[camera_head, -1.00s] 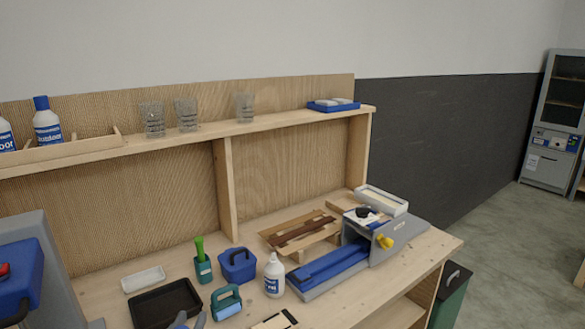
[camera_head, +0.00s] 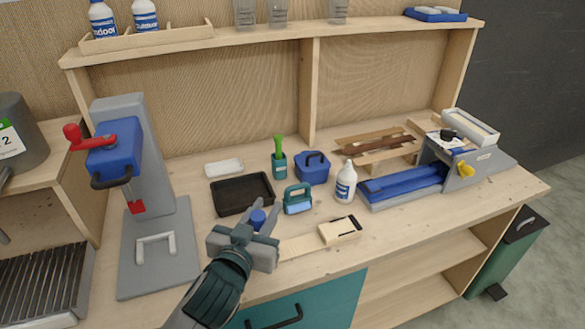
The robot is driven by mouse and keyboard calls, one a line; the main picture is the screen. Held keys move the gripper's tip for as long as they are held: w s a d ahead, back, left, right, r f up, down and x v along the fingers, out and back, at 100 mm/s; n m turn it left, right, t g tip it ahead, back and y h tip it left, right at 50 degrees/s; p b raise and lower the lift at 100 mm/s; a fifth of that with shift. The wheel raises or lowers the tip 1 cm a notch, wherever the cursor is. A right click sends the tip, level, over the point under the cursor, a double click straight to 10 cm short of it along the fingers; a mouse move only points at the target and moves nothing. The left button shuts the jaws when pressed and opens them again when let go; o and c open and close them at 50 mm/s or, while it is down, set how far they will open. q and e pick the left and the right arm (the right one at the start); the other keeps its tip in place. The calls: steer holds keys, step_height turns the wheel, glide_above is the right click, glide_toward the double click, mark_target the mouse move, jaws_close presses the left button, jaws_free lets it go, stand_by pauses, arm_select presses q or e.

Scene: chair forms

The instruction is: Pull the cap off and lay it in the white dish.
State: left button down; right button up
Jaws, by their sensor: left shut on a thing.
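My left gripper (camera_head: 259,213) is shut on a small round blue piece, which looks like the cap (camera_head: 257,219), over the front middle of the bench. What is under the cap is hidden by the gripper, so I cannot tell whether it is still attached to something. The white dish (camera_head: 224,167) is a shallow rectangular tray on the bench, behind the black tray and apart from my gripper. It looks empty. My right gripper is not in view.
The black tray (camera_head: 242,194) lies between my gripper and the dish. A teal tool (camera_head: 298,199), a blue caddy (camera_head: 313,168) and a white bottle (camera_head: 346,183) stand to the right. A grey-and-blue press (camera_head: 150,170) stands left. A wooden block (camera_head: 340,231) lies in front.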

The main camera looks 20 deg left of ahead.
arm_select(q)
steer(key=d+m+g+h, duration=0.9)
steer(key=d+m+h, duration=0.3)
steer(key=d, duration=0.6)
steer(key=shift+s+r+m+h, duration=0.15)
steer(key=shift+r+m+h, duration=0.15)
steer(key=shift+h, duration=0.9)
steer(key=shift+d, duration=0.2)
step_height(320, 180, up, 5)
steer(key=w+a+n+t+y, duration=0.2)
steer(key=n+t+y, duration=0.3)
steer(key=n+t, duration=0.1)
steer(key=s+a+f+n+t+y, duration=0.1)
steer(key=a+f+n+y, duration=0.1)
steer(key=a, duration=0.6)
steer(key=a+f+n+t+y, duration=0.1)
steer(key=a+f+n+y, duration=0.2)
steer(key=a+y, duration=0.4)
steer(key=shift+s+a+f+n+t, duration=0.35)
steer(key=shift+s+a+n+t, duration=0.05)
steer(key=shift+a+n, duration=0.4)
